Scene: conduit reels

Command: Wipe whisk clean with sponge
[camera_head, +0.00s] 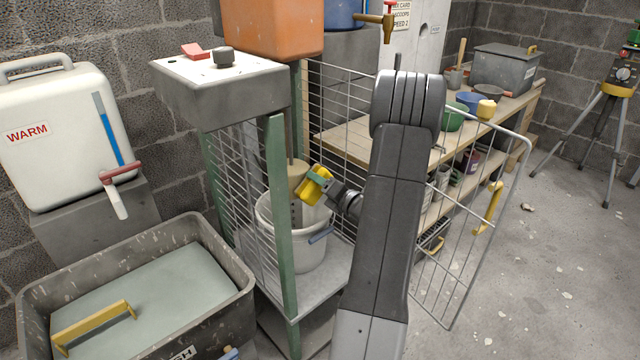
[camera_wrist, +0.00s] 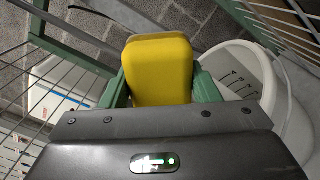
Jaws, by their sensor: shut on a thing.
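My gripper (camera_head: 318,183) is shut on a yellow sponge (camera_head: 311,190), inside the mesh cage above the bucket. In the wrist view the sponge (camera_wrist: 158,68) sticks out between the green fingers. The whisk (camera_head: 297,178) seems to be the beige-coated piece on a thin upright shaft below the mixer box. The sponge is just right of it; I cannot tell if they touch. The whisk's lower end is inside the pale bucket (camera_head: 311,255). In the wrist view the bucket (camera_wrist: 275,75) is at right, with a pale surface and several dark marks inside.
Green cage posts (camera_head: 281,215) and wire mesh stand close around my gripper. The mesh door (camera_head: 470,240) hangs open at right. A tub of greenish water (camera_head: 235,280) stands at lower left, below a WARM water container (camera_head: 60,140). A cluttered bench (camera_head: 350,140) lies behind.

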